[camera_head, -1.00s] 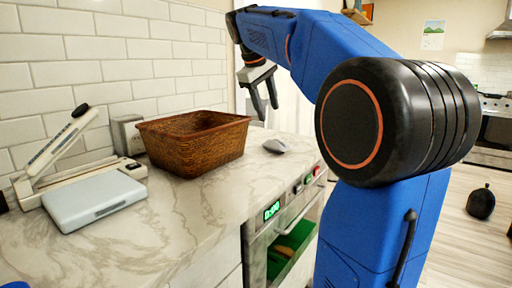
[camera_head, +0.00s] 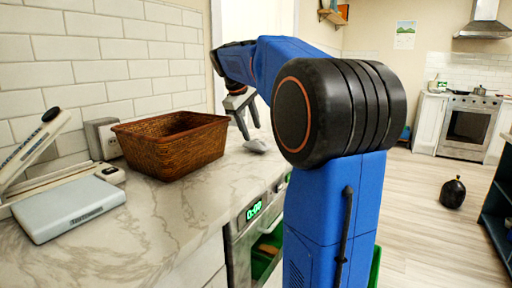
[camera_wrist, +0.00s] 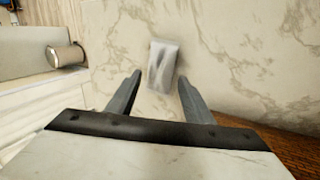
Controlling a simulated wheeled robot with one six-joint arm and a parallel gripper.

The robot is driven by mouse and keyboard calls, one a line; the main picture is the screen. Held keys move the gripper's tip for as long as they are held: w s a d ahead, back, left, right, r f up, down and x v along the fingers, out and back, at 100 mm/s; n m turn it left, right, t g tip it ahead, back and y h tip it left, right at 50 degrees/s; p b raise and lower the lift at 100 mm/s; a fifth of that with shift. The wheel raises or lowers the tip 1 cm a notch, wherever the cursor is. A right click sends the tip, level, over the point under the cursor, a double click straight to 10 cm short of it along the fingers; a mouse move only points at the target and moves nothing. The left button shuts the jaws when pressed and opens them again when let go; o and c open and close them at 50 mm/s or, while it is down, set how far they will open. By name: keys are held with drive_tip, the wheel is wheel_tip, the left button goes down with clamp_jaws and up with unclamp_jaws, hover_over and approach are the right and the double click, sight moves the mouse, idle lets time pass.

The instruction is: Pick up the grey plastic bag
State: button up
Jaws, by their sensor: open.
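The grey plastic bag (camera_head: 256,146) lies on the marble counter, to the right of the wicker basket. It also shows in the wrist view (camera_wrist: 162,66) as a small, pale grey, roughly rectangular packet, just beyond my fingertips. My gripper (camera_head: 247,129) is open and points down over the counter, its fingers close to the bag. The right fingertip appears beside the bag's lower right edge. I cannot tell whether it touches.
A brown wicker basket (camera_head: 172,158) stands left of my gripper. A pale blue-grey device (camera_head: 70,208) lies at the far left of the marble counter (camera_head: 150,225). An oven with a green-lit clock (camera_head: 254,210) is below. A dark round object (camera_head: 452,194) sits on the floor.

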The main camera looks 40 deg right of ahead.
sight(255, 141)
drive_tip(key=shift+x, duration=3)
drive_tip(key=shift+w+a, duration=0.1)
drive_tip(key=c, duration=0.7)
